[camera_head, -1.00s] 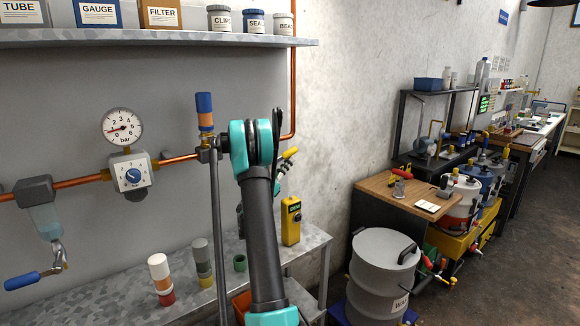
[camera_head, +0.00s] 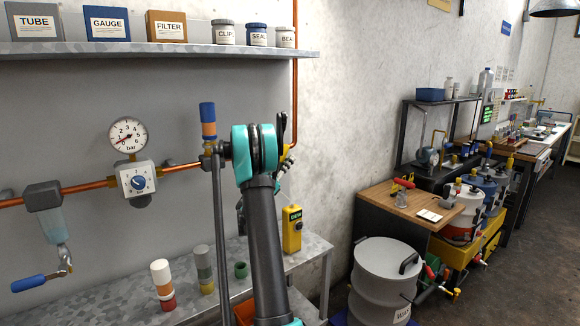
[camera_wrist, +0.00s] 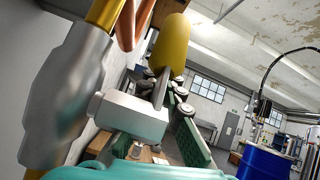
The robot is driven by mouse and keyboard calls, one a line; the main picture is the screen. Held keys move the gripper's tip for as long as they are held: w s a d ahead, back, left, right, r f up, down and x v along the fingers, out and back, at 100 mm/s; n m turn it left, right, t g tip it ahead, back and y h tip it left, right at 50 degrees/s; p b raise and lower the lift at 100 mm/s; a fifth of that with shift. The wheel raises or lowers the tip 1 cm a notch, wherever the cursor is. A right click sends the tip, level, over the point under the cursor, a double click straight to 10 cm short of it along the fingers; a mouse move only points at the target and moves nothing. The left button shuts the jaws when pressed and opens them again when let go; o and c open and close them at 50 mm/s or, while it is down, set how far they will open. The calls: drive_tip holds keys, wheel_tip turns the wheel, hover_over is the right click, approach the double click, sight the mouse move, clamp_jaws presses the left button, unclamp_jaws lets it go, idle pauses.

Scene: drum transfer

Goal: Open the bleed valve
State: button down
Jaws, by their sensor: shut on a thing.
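In the wrist view a silver valve body (camera_wrist: 68,95) sits on a brass pipe at the left. A pale metal block (camera_wrist: 130,115) juts from it, and a lever with a yellow handle (camera_wrist: 172,45) rises beyond. My gripper (camera_wrist: 168,88) is shut on this yellow-handled lever, its dark pads close against the handle's lower part. In the head view the yellow handle (camera_head: 287,150) shows only partly, at the right edge of my teal and grey arm. My arm hides most of the valve and the grip there.
A pressure gauge (camera_head: 128,135) and regulator (camera_head: 138,180) sit on the copper pipe to the left. A blue lever (camera_head: 28,283) hangs lower left. A shelf (camera_head: 150,47) runs above. A yellow meter (camera_head: 292,229) stands on the bench below; a grey drum (camera_head: 385,268) stands right.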

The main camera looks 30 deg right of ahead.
sight(284, 158)
drive_tip(key=shift+s+a+r, duration=0.1)
drive_tip(key=shift+a+r, duration=0.95)
drive_tip(key=shift+a, duration=0.25)
wheel_tip(284, 158, down, 10)
drive_tip(key=d, duration=0.2)
drive_tip(key=shift+d, duration=0.4)
drive_tip(key=shift+s, duration=0.15)
